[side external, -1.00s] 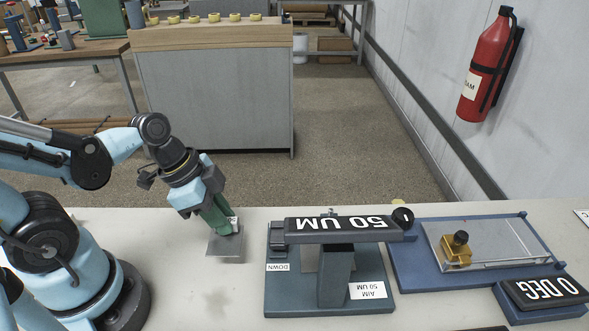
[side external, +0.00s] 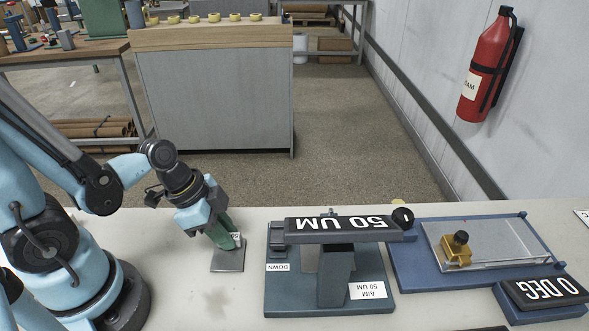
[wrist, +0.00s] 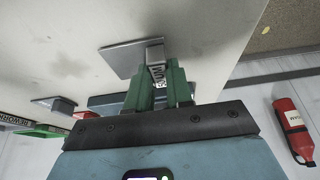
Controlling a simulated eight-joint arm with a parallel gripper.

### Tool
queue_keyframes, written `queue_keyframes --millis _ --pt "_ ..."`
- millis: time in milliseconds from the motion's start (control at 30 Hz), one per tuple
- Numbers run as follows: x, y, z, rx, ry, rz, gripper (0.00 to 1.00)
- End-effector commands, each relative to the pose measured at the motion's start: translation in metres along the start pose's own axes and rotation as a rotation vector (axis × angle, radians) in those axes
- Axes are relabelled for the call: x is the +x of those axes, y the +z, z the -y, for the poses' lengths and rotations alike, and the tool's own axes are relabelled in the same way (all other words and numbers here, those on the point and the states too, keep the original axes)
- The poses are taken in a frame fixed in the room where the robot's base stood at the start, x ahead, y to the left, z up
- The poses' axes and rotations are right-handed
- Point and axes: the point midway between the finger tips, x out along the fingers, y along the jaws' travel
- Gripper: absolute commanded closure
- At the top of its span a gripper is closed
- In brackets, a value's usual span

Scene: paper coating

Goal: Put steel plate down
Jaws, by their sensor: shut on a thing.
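The steel plate (side external: 227,262) is a thin grey square at the left of the bench, left of the gauge stand. It has a small upright block with a white label on it. My gripper (side external: 237,241) has green fingers and is tilted over the plate. In the wrist view the fingers (wrist: 160,88) are closed on the labelled block, and the plate (wrist: 118,57) spreads out beyond them. The plate lies flat, at or very close to the bench top; I cannot tell whether it touches.
A blue gauge stand (side external: 285,297) with a "50 UM" display stands close right of the plate.

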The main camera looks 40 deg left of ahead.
Motion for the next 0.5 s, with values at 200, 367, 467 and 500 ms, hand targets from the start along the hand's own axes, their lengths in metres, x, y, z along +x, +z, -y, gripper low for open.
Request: queue_keyframes --millis 200,367,467,500 --pt "0.0001 0.0002 -0.0002 0.0 0.0 0.0 1.0" --pt "0.0001 0.0002 -0.0002 0.0 0.0 0.0 0.55" --pt "0.0001 0.0001 -0.0001 0.0 0.0 0.0 0.54" --pt "0.0001 0.0001 -0.0001 0.0 0.0 0.0 0.54"
